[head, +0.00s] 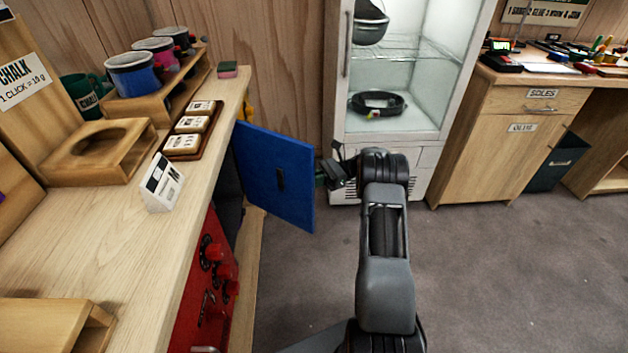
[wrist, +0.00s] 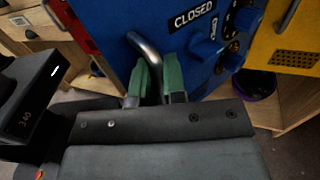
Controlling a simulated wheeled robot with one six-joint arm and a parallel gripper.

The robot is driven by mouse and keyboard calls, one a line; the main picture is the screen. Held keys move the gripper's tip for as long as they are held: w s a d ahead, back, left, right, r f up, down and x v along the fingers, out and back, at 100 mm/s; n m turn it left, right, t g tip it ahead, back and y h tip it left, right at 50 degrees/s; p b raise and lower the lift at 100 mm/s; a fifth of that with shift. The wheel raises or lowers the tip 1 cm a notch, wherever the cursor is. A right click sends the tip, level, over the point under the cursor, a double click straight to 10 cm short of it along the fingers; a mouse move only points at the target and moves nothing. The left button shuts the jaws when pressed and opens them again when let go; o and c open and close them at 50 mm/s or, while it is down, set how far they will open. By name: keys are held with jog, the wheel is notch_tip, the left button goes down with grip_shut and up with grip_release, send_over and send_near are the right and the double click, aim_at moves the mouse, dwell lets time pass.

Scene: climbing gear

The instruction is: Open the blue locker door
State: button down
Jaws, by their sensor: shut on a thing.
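The blue locker door (head: 262,185) stands swung out from the wooden counter, with a dark opening beside it. Its inner face shows in the head view. In the wrist view, the outer face of the blue door (wrist: 175,58) carries a "CLOSED" label, dials and a bent metal handle (wrist: 145,48). My gripper (wrist: 157,82) has its green fingers shut on this handle, one on each side. In the head view, my gripper (head: 325,174) is at the door's free edge, and its fingertips are hidden behind the door.
A red locker front (head: 200,285) with knobs is on the near side of the opening. A yellow locker front (wrist: 290,45) is at the right in the wrist view. A white glass-fronted cabinet (head: 432,100) stands behind my arm. Grey floor to the right is clear.

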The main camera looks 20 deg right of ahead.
jog(key=shift+w+a+r, duration=0.1)
jog(key=shift+w+a, duration=0.05)
jog(key=shift+a, duration=0.05)
jog(key=c, duration=1.4)
grip_release()
jog(key=shift+w+a, duration=0.1)
jog(key=shift+a, duration=0.1)
jog(key=shift+o, duration=0.9)
jog(key=shift+d, duration=0.3)
